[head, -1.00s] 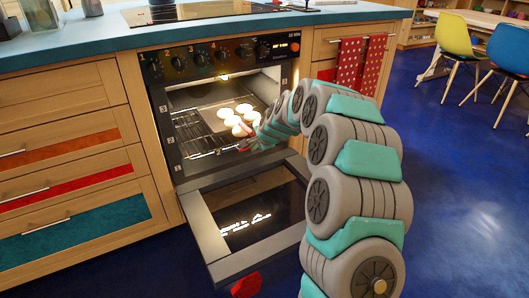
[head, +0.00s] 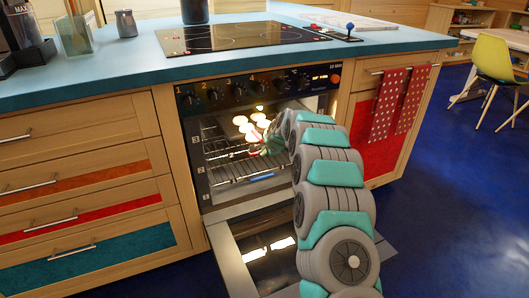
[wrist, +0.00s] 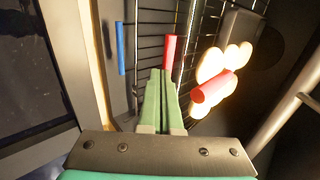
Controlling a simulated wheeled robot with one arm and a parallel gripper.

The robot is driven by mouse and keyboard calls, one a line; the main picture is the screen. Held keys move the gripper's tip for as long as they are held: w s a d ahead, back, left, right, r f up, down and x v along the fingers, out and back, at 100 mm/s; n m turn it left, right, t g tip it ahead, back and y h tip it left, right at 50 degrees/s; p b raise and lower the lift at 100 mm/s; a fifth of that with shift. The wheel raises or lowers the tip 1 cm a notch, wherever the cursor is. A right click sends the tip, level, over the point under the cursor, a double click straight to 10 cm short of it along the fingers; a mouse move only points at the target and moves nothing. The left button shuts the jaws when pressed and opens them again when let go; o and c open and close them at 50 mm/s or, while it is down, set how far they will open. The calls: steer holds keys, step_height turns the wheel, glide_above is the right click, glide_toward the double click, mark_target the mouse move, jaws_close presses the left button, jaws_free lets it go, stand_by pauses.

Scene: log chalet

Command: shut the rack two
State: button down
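The oven (head: 192,145) stands with its door (head: 235,262) folded down. Inside are wire racks (head: 225,172); a small number 2 shows near the middle one, and I cannot tell exactly how far each rack sticks out. A blue bar (head: 262,177) sits low at the front; it also shows in the wrist view (wrist: 120,48). My gripper (head: 268,142) is inside the oven opening, partly hidden by my arm. In the wrist view its green fingers (wrist: 164,75) lie together, pointing at a red bar (wrist: 169,52) right at their tips. Contact is unclear.
The lowered door juts out below my arm. Drawers (head: 75,180) stand left, a towel-hung cabinet (head: 375,155) right.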

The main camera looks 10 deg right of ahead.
steer(key=shift+w+r, duration=0.1)
steer(key=shift+w, duration=0.15)
steer(key=shift+s, duration=0.1)
stand_by(0.3)
steer(key=s+r+n+g, duration=0.1)
steer(key=s+r, duration=0.3)
steer(key=s, duration=0.3)
steer(key=s+r+n+b, duration=0.1)
steer(key=s+r, duration=0.2)
steer(key=s, duration=0.3)
steer(key=s+r+n+g, duration=0.1)
steer(key=s+r, duration=0.3)
steer(key=s, duration=0.3)
steer(key=s+d+n+g+h, duration=0.1)
steer(key=s+n, duration=0.4)
steer(key=s, duration=1.9)
steer(key=s+d+n+g+h, duration=0.1)
steer(key=s+n+g, duration=0.5)
steer(key=s, duration=1.9)
steer(key=shift+s+d+f+g+h, duration=0.2)
steer(key=shift+d+g+h, duration=0.1)
steer(key=shift+d, duration=0.55)
